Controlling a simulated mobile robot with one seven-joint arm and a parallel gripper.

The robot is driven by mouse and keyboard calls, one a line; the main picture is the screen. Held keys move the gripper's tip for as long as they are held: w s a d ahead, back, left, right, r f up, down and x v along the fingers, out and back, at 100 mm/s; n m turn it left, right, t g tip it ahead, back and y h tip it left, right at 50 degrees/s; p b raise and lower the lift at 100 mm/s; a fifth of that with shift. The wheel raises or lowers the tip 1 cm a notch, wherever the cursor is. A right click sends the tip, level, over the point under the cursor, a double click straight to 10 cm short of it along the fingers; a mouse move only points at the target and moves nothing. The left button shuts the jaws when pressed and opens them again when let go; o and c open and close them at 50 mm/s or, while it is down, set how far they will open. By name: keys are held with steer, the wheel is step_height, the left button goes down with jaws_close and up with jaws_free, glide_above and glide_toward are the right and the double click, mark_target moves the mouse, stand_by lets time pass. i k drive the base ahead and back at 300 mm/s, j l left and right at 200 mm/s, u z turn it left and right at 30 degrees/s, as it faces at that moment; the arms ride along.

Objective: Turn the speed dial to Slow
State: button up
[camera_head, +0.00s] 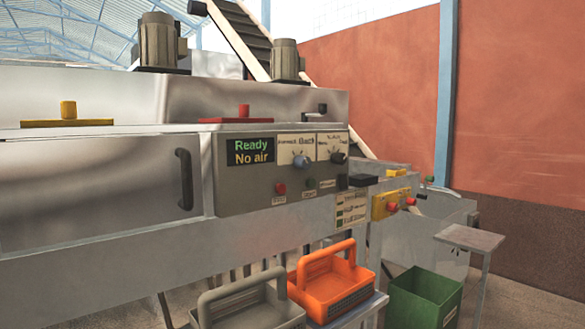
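Two dials sit on the grey control panel (236,193). The left one is a blue-grey knob (301,160) on a white label plate. The right one is a black knob (338,157) on a similar plate. The plate lettering is too small to read, so I cannot tell which is the speed dial, where Slow is, or what either knob points to. A display (250,152) at the panel's left reads "Ready" and "No air". My gripper is not in view.
A red button (280,188), a green button (310,183) and a black one (342,181) sit below the dials. A door handle (185,180) juts out at left. An orange tray (331,285), a grey tray (250,304) and a green bin (425,298) stand below.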

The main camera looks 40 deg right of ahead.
mark_target(340, 158)
steer(key=z, duration=1.4)
steer(key=i+l+z, duration=0.1)
steer(key=i+l, duration=0.75)
steer(key=i, duration=0.3)
steer(key=i+l+z, duration=0.15)
steer(key=i+l, duration=0.3)
steer(key=i, duration=0.1)
